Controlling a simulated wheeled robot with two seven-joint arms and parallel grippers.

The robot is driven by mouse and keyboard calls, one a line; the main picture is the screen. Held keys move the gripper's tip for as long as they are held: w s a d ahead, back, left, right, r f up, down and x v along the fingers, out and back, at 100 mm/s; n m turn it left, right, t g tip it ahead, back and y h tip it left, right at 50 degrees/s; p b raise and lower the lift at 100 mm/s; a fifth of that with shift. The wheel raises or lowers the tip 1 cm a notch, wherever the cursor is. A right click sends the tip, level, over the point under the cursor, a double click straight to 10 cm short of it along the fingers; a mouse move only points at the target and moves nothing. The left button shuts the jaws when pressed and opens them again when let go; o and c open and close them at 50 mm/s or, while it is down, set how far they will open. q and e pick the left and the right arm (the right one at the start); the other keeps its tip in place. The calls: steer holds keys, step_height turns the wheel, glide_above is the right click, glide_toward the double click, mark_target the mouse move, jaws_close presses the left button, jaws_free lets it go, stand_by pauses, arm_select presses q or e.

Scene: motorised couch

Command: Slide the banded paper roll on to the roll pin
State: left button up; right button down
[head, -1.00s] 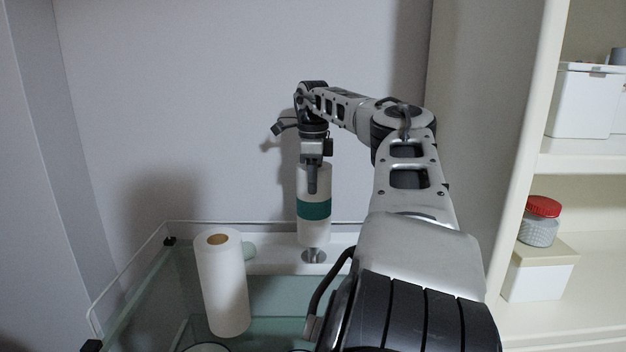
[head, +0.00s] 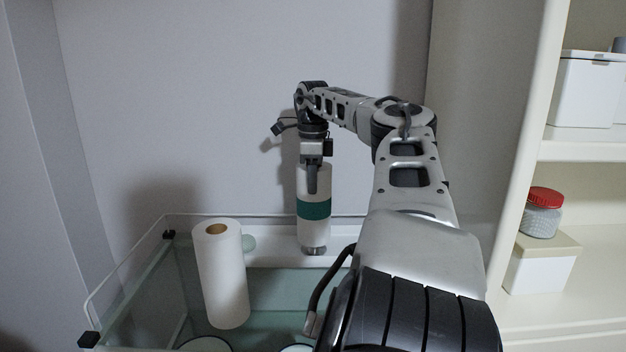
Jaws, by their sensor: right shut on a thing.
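The banded paper roll (head: 313,232) is white with a green band and stands upright at the back of the glass-topped cart. My right gripper (head: 312,180) points down and is shut on the top of this roll. The roll's lower end is just above or touching a round metal base (head: 314,250) on the white back ledge; I cannot tell which. The roll pin itself is not visible; the roll may hide it. My left gripper is not in view.
A thin white rail (head: 200,216) edges the cart. Shelves at right hold a red-lidded jar (head: 541,212) and white boxes (head: 583,92).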

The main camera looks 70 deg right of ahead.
arm_select(q)
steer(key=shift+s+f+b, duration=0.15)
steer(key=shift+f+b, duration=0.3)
steer(key=shift+b, duration=0.1)
arm_select(e)
steer(key=shift+f, duration=0.7)
arm_select(q)
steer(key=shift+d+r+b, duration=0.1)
steer(key=shift+b, duration=0.25)
arm_select(e)
steer(key=shift+f, duration=0.45)
arm_select(q)
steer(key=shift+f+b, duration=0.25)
steer(key=shift+b, duration=0.1)
arm_select(e)
steer(key=shift+f, duration=0.45)
steer(key=c, duration=1.2)
jaws_free()
steer(key=shift+o, duration=0.2)
